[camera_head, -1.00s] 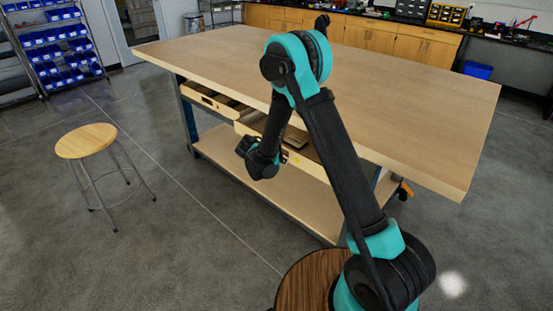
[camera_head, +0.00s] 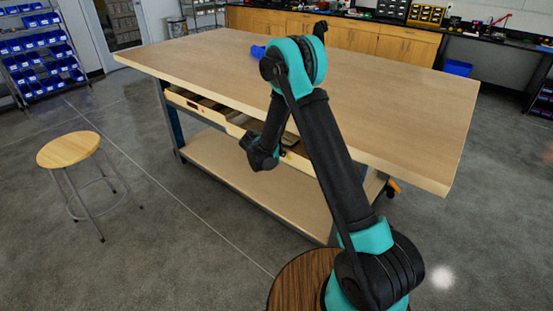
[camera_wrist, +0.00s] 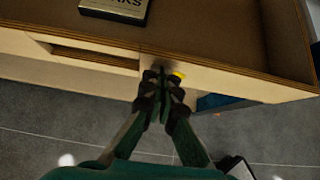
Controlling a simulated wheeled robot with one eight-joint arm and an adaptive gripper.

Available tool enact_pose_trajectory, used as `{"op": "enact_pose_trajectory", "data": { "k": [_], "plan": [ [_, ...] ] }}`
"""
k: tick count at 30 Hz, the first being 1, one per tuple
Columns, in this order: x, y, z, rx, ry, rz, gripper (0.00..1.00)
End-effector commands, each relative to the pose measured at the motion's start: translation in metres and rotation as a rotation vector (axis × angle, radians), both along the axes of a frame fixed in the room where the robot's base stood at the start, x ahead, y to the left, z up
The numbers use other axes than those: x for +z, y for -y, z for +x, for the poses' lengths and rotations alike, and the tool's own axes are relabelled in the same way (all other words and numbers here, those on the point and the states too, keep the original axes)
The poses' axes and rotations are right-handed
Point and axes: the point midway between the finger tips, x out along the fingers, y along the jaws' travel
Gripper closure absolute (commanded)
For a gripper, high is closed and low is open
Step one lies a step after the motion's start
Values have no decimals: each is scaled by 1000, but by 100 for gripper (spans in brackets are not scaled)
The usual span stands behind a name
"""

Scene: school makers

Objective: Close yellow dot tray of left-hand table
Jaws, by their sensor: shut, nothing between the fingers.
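The left-hand table is a large workbench with a pale wood top (camera_head: 400,120) and pull-out trays below it. The yellow dot tray (camera_head: 296,161) is partly open, its plywood front out from under the tabletop. In the wrist view its front edge (camera_wrist: 235,72) runs across, with a handle slot (camera_wrist: 95,55) to the left and the yellow dot (camera_wrist: 178,74) by my fingertips. My gripper (camera_wrist: 164,84) is shut and empty, at the tray's front face close to the dot; it seems to touch it. The tips partly cover the dot.
A dark labelled box (camera_wrist: 116,9) lies in the tray. Another tray (camera_head: 190,102) to the left is also partly open. A lower shelf (camera_head: 240,175) runs beneath. A round stool (camera_head: 68,150) stands left on open floor.

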Motion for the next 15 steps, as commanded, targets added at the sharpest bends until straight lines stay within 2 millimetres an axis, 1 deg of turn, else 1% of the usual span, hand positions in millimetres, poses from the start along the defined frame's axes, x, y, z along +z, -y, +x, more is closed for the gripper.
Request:
{"op": "enact_pose_trajectory", "data": {
  "k": [1,3,6,15],
  "plan": [
    [0,9,10,-5,1,1,100],
    [0,17,21,-4,0,0,100],
    [0,25,31,-2,1,1,100],
    [0,29,36,0,2,-2,100]
  ]
}}
